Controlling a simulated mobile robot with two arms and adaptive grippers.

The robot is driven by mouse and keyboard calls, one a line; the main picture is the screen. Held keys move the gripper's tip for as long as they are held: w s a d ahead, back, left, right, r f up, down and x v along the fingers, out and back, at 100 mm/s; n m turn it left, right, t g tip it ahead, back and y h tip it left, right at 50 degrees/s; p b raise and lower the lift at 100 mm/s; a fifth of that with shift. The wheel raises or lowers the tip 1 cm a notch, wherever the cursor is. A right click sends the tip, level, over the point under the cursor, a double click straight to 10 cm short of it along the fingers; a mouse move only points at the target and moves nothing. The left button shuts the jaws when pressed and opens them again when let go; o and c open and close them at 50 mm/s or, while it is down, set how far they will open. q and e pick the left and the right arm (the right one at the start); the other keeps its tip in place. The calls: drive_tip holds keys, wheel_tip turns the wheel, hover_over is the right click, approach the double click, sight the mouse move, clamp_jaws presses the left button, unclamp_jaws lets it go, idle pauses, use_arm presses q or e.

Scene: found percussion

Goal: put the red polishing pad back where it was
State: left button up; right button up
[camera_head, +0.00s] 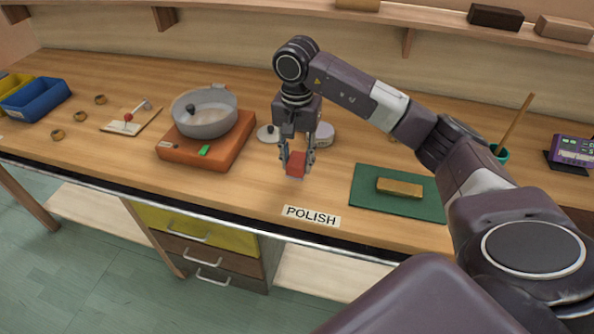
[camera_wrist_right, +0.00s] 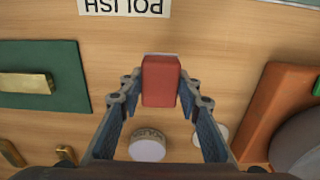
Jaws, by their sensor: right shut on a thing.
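The red polishing pad (camera_head: 297,163) is a small red block with a pale edge at its far end in the wrist view (camera_wrist_right: 161,82). My right gripper (camera_head: 296,160) is shut on it, with one finger on each side. The pad is over the bench behind the POLISH label (camera_head: 312,215); I cannot tell whether it touches the wood. The label also shows upside down in the right wrist view (camera_wrist_right: 124,7). A round tin marked POLISH (camera_wrist_right: 147,146) stands near the gripper, partly hidden behind it in the head view. My left gripper is not in view.
A green mat (camera_head: 371,199) with a brass bar (camera_head: 400,187) lies to the right. An orange-brown board (camera_head: 190,158) with a grey pan (camera_head: 204,117) stands to the left. A small lidded disc (camera_head: 267,134) is behind the gripper. Bare wood surrounds the label.

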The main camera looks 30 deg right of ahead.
sight(297, 173)
drive_tip(key=shift+f, duration=0.6)
wheel_tip(297, 173, down, 3)
drive_tip(key=shift+f+p, duration=0.15)
drive_tip(key=shift+p, duration=0.2)
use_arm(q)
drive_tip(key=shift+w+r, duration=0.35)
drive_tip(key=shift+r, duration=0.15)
use_arm(e)
drive_tip(key=shift+f, duration=0.15)
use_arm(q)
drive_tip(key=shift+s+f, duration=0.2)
use_arm(e)
drive_tip(key=o, duration=1)
